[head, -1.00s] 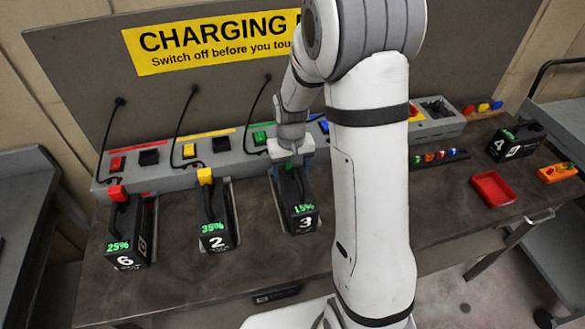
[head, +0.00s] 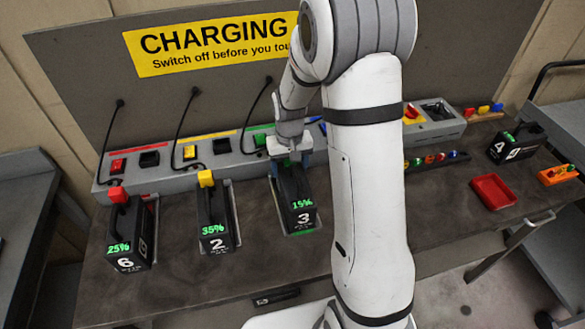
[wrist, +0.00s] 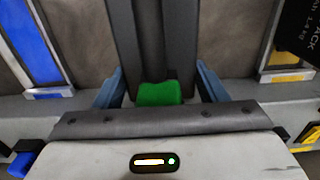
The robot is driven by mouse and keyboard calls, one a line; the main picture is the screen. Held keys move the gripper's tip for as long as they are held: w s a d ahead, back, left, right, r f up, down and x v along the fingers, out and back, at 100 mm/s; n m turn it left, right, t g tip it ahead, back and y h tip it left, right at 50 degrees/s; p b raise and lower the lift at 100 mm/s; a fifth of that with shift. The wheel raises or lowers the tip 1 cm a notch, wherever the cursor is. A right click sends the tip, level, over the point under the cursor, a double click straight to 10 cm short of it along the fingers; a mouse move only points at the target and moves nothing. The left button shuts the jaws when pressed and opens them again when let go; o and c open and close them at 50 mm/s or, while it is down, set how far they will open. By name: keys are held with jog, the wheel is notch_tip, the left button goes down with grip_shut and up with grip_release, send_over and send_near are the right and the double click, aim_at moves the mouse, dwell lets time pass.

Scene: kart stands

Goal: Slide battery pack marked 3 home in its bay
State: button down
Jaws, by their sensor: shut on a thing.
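Battery pack 3 (head: 299,202) is black with a green "15%" readout and a white 3. It sits in the third bay from the left, a green strip (head: 303,233) showing at the bay's front end. My gripper (head: 291,161) is shut on the pack's handle at its rear end. In the wrist view, my gripper's blue fingers (wrist: 158,92) flank the dark handle of the pack (wrist: 150,40) and a green block (wrist: 159,93). The pack's rear end and its contact with the charger are hidden by my gripper.
Pack 6 (head: 128,235) with a red plug and pack 2 (head: 215,222) with a yellow plug stand in bays to the left. My arm covers the bench to the right. Further right are a red tray (head: 493,191), pack 4 (head: 515,145) and an orange holder (head: 557,175).

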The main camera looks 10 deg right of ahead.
jog(key=shift+w, duration=1.5)
jog(key=shift+r, duration=0.1)
jog(key=c, duration=0.7)
grip_release()
jog(key=o, duration=0.3)
jog(key=shift+w, duration=0.15)
jog(key=shift+o, duration=1)
notch_tip(320, 180, up, 7)
jog(key=b, duration=0.1)
jog(key=s+r+t, duration=0.2)
jog(key=s+r, duration=0.7)
jog(key=s, duration=0.3)
jog(key=s+r+t, duration=0.1)
jog(key=s, duration=1.2)
jog(key=shift+d+r, duration=0.2)
jog(key=shift+d, duration=0.1)
